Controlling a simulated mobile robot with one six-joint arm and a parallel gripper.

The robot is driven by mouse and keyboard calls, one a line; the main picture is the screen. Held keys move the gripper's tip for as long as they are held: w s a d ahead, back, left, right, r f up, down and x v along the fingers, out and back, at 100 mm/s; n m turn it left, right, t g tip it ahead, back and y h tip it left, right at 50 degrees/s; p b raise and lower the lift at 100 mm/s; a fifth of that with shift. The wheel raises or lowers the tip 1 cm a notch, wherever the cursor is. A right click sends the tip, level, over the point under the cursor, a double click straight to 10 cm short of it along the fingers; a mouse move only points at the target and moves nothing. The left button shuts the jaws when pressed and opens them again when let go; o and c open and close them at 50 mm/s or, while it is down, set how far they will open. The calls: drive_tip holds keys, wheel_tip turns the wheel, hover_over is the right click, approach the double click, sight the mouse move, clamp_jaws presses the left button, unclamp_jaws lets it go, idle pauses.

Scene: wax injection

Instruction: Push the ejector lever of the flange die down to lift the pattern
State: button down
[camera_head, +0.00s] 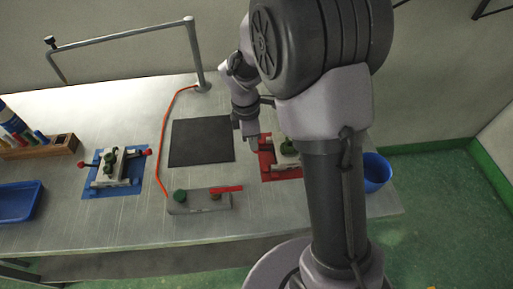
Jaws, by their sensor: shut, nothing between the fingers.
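A grey die on the red plate (266,172) stands right of centre, partly hidden behind my arm; a green piece (287,148) shows on its top. A second grey die (116,168) sits on the blue plate (103,192) at the left, with a green piece on top and red-knobbed levers (147,153) at its sides. I cannot tell by looks which one is the flange die. My gripper (251,141) is shut and empty, pointing down by the back left edge of the red plate. The ejector lever of the right die is not clearly visible.
A black mat (201,142) lies mid-table. In front is a grey block (187,206) with a green knob and red handle. A blue cup (376,172) stands right, a blue tray (17,203) and wooden rack (43,148) left.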

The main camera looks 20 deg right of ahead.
drive_tip(key=shift+f, duration=0.8)
drive_tip(key=shift+r, duration=0.1)
drive_tip(key=a, duration=0.1)
drive_tip(key=a+p, duration=0.1)
drive_tip(key=a+r, duration=0.1)
drive_tip(key=shift+w+r+p, duration=0.1)
drive_tip(key=shift+w+p, duration=0.15)
drive_tip(key=shift+p, duration=0.05)
wheel_tip(320, 180, up, 17)
drive_tip(key=a+p, duration=0.1)
drive_tip(key=p, duration=0.6)
drive_tip(key=shift+w+a, duration=0.2)
drive_tip(key=shift+a, duration=0.1)
